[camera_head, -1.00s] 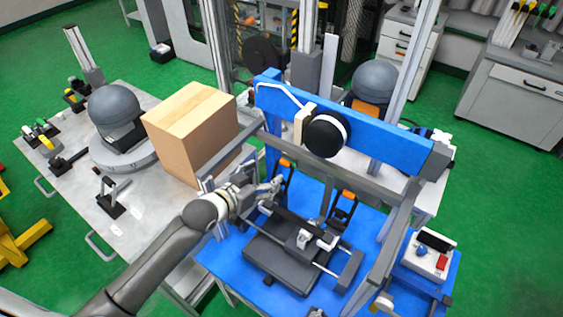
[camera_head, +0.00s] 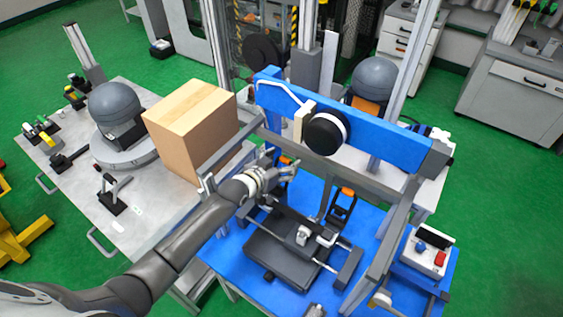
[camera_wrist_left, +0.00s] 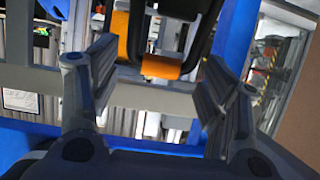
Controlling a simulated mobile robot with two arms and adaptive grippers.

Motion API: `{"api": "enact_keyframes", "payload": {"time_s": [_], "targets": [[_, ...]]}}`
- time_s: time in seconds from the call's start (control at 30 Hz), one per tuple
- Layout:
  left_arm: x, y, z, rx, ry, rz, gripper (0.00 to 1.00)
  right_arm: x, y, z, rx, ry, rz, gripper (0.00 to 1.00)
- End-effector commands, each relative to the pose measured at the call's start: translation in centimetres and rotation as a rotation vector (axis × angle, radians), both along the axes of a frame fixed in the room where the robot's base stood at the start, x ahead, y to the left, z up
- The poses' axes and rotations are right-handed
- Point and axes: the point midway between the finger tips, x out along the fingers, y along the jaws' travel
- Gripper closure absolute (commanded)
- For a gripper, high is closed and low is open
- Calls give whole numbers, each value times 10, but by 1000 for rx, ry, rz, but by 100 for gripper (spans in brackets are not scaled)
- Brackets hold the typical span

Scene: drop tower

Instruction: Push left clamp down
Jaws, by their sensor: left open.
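The left clamp (camera_head: 284,161) stands on the blue drop tower base; only its orange tip shows in the head view, beside and partly behind my gripper. My left gripper (camera_head: 286,170) is at the clamp, open, with nothing between its fingers. In the left wrist view, the black lever with an orange part (camera_wrist_left: 166,66) lies ahead of and between the open fingers (camera_wrist_left: 150,95). I cannot tell if they touch. The right clamp (camera_head: 342,207), black with an orange tip, stands upright further right. My right gripper is not in view.
A blue crossbeam (camera_head: 375,135) with a black round weight (camera_head: 326,134) spans above the clamps. A dark plate fixture (camera_head: 283,255) lies in front. A cardboard box (camera_head: 190,130) stands on the left table, close to my arm. A control box (camera_head: 427,252) stands right.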

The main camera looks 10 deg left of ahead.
Motion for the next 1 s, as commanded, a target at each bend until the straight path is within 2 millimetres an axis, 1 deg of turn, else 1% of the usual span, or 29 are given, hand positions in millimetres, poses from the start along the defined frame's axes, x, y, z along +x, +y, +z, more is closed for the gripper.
{"api": "enact_keyframes", "payload": {"time_s": [0.2, 0.63, 0.83, 1.0], "targets": [[0, 0, 0, 0, -1, 0, 30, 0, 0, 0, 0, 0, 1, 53], [0, 0, 0, 0, -1, 1, 86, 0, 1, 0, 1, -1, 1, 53], [-1, 1, -1, -4, -14, 1, 86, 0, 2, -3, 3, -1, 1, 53], [-8, 4, -3, -24, -70, 1, 86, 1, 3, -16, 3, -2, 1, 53]]}}
